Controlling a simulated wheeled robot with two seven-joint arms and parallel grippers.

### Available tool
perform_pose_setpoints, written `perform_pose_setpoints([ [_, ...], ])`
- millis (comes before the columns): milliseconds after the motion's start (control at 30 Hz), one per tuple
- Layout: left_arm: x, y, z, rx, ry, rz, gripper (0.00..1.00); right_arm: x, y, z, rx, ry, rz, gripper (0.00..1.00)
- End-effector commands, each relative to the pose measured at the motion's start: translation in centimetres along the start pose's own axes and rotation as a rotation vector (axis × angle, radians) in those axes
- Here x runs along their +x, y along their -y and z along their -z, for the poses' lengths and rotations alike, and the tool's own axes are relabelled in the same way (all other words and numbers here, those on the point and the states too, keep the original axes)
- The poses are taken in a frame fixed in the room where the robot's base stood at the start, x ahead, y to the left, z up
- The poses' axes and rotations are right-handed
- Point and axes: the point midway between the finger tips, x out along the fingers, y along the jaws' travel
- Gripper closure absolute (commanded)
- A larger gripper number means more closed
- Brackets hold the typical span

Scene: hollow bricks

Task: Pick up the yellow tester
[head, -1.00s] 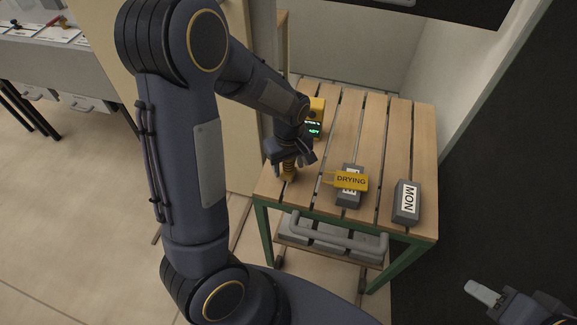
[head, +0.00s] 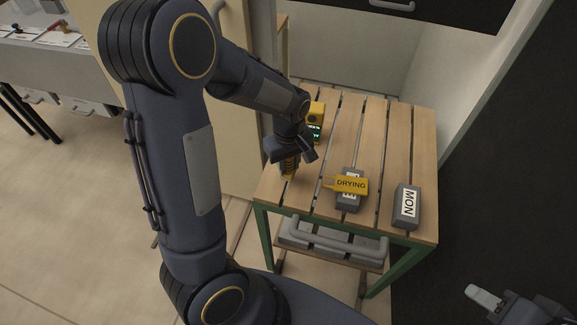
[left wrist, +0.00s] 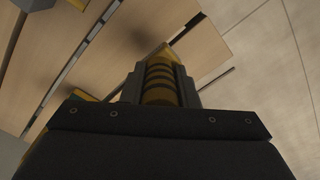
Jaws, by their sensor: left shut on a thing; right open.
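My left gripper (head: 289,162) is over the left part of the slatted table. It is shut on a yellow grip with dark bands (left wrist: 160,86), seen between its fingers in the left wrist view. A yellow body with a lit green display (head: 316,121) shows just behind the gripper, partly hidden by it. It looks like the yellow tester, but I cannot tell how its body joins the grip or whether it is clear of the slats. My right gripper (head: 484,297) is at the lower right, away from the table; it is open and only partly visible.
On the slatted table (head: 347,133), a grey brick (head: 348,204) carries a yellow DRYING tag (head: 351,185). A grey brick marked MON (head: 407,206) lies to its right. The back right slats are clear; a pale wall stands behind.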

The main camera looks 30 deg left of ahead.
Motion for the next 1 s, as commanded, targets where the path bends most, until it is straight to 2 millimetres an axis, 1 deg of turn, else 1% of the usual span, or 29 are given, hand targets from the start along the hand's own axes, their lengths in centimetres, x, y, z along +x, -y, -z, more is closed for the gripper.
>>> perform_pose_setpoints([
  [33, -1.1, -0.1, 0.1, 0.0, -0.003, -0.006, 0.96, -0.1, 0.1, 0.1, 0.0, 0.0, 0.0, 0.57],
  [67, -1.6, 0.2, 0.0, -0.001, -0.003, -0.007, 0.96, -0.1, 0.1, 0.1, 0.0, 0.0, 0.0, 0.57],
  [167, -3.8, 2.0, -0.5, -0.002, -0.003, -0.01, 0.96, -0.1, 0.1, 0.1, 0.0, 0.0, 0.0, 0.57],
  [300, -7.3, 4.9, -1.3, -0.002, -0.002, -0.012, 0.96, -0.3, 0.1, 0.2, 0.0, 0.0, 0.0, 0.57],
  [400, -8.2, 7.4, -2.0, -0.003, -0.001, -0.009, 0.96, -0.1, 0.1, 0.1, 0.0, 0.0, 0.0, 0.57],
  [500, -9.1, 9.5, -2.5, -0.003, -0.001, -0.007, 0.96, -0.1, 0.1, 0.1, 0.0, 0.0, 0.0, 0.57],
  [633, -10.0, 11.6, -3.1, -0.003, -0.001, -0.005, 0.96, -0.1, 0.1, 0.1, 0.0, 0.0, 0.0, 0.57],
  [800, -10.7, 13.1, -3.5, -0.002, -0.001, -0.003, 0.96, -0.1, 0.1, 0.1, 0.0, 0.0, 0.0, 0.57],
  [1000, -10.9, 13.6, -3.6, -0.001, 0.0, 0.0, 0.96, -0.1, 0.1, 0.1, 0.0, 0.0, 0.0, 0.57],
])
